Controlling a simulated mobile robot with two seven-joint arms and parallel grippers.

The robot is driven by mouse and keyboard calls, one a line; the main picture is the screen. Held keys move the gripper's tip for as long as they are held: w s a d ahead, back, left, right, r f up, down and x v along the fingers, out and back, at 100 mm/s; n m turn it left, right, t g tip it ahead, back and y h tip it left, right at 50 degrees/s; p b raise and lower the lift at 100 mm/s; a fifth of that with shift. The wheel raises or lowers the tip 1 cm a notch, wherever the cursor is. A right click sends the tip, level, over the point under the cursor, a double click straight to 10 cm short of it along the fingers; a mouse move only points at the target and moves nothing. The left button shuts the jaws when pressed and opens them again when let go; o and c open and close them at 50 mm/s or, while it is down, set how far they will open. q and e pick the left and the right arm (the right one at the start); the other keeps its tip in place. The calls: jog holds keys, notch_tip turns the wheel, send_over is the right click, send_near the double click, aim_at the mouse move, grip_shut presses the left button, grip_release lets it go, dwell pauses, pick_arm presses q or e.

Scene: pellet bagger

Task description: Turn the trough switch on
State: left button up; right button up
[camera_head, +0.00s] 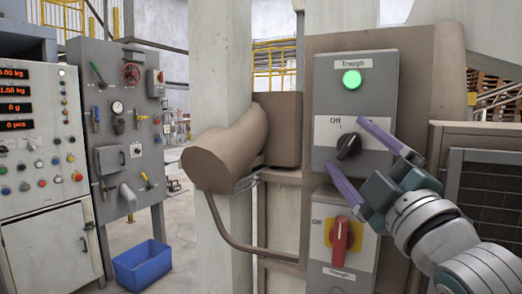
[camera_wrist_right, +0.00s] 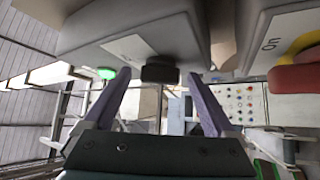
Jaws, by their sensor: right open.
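The upper grey switch box (camera_head: 385,75) has a "Trough" label, a glowing green lamp (camera_head: 352,80) and a black knob (camera_head: 348,146) beside the word "Off". The knob sits tilted on its plate. My right gripper (camera_head: 345,143) is open, its two purple fingers above and below the knob in the head view. In the right wrist view the knob (camera_wrist_right: 160,72) appears between the fingertips, with a gap on each side; contact cannot be told. My left gripper is not in view.
A brown motor housing (camera_head: 225,155) juts out left of the boxes. A dark grille (camera_head: 490,195) stands at the right. Control panels with displays (camera_head: 15,98) and valves (camera_head: 117,108) stand at the left, with a blue bin (camera_head: 142,265) on the floor.

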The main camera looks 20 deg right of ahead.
jog(key=b+v, duration=0.2)
jog(key=v, duration=0.8)
jog(key=shift+w, duration=0.1)
